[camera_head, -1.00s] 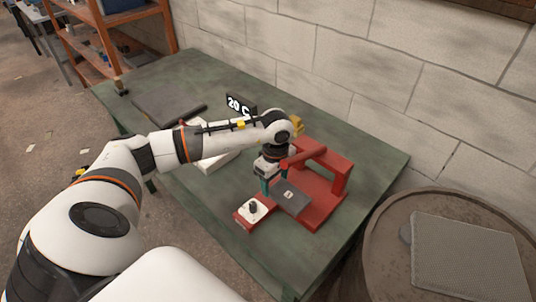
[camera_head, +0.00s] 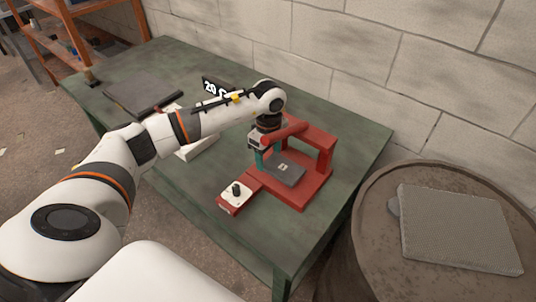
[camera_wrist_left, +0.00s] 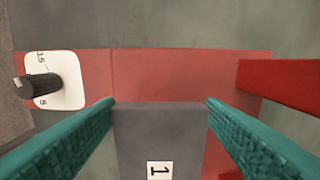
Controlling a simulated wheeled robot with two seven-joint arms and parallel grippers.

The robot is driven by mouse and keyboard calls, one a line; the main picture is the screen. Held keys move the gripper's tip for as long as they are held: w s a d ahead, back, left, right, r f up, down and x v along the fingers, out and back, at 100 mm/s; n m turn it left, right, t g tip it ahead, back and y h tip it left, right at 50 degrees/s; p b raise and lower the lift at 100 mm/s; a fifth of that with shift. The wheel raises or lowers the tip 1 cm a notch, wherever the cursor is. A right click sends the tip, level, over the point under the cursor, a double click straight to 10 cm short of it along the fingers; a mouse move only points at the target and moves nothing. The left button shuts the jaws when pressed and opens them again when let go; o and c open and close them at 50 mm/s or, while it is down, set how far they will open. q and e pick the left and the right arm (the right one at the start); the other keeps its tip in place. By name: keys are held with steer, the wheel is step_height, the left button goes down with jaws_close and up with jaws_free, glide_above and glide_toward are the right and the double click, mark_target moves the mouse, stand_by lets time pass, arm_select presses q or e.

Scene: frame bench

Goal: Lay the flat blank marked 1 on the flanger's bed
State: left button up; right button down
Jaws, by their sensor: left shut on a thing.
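The flat dark grey blank marked 1 (camera_head: 284,173) is over the red bed of the flanger (camera_head: 314,192). I cannot tell whether it touches the bed. My left gripper (camera_head: 262,160) is shut on the blank's near left end. In the left wrist view the blank (camera_wrist_left: 160,130) lies between the two teal fingertips (camera_wrist_left: 160,104), its label 1 showing near the bottom edge. Red flanger parts (camera_wrist_left: 180,75) show beyond it. The flanger's white dial plate with a black knob (camera_head: 236,191) is on its near left arm. My right gripper is not in view.
The green table (camera_head: 340,125) carries a dark slab (camera_head: 140,94) at the far left and a black sign reading 20 (camera_head: 211,87), partly behind my arm. A white block (camera_head: 197,147) is under my forearm. A barrel with a mesh-patterned panel (camera_head: 455,230) stands right.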

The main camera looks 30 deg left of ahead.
mark_target(268, 158)
arm_select(q)
steer(key=shift+f+b, duration=1.35)
steer(key=shift+f, duration=0.15)
steer(key=o, duration=1.6)
steer(key=shift+r, duration=0.1)
